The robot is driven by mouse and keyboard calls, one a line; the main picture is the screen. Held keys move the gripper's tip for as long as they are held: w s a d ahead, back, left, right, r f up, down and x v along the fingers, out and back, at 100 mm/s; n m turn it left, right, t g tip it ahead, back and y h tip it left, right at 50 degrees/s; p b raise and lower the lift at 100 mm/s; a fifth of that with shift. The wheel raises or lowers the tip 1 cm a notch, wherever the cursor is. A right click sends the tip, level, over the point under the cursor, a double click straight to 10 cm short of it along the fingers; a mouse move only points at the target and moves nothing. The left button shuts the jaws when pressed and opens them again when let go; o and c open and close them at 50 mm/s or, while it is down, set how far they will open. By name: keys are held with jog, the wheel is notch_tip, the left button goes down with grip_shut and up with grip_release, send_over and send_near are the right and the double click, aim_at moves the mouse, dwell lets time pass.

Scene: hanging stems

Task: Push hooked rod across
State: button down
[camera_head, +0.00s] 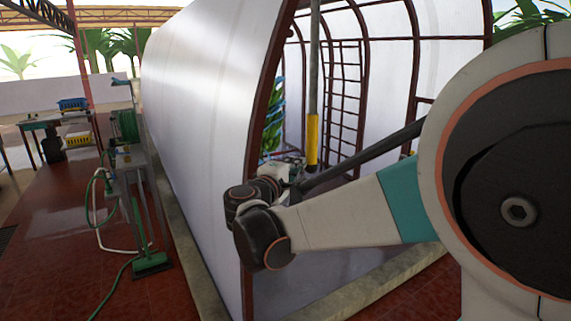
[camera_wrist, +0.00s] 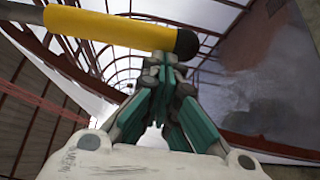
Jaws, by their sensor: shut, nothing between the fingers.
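The rod (camera_head: 313,85) hangs upright in the mouth of the tunnel, a grey shaft with a yellow lower sleeve. Its upper end runs out of the picture, so no hook shows. In the wrist view the yellow sleeve (camera_wrist: 110,28) with a black end cap crosses the upper left. My gripper (camera_wrist: 166,62) is shut and empty, its fingertips close to the sleeve near the cap. I cannot tell whether they touch. In the head view my gripper (camera_head: 293,166) is small and partly hidden by my wrist, beside the sleeve's lower end.
A white-covered tunnel with a dark red arched frame (camera_head: 263,95) surrounds the rod. A ladder-like rack (camera_head: 343,100) stands inside it. The tiled floor (camera_head: 60,225) at left is mostly open.

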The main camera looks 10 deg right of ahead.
jog(key=w+d, duration=0.2)
jog(key=d, duration=0.4)
jog(key=w+d, duration=0.2)
jog(key=d, duration=0.4)
jog(key=shift+w+d+f, duration=0.15)
jog(key=shift+w+d, duration=0.1)
jog(key=shift+d, duration=0.1)
jog(key=shift+a, duration=0.1)
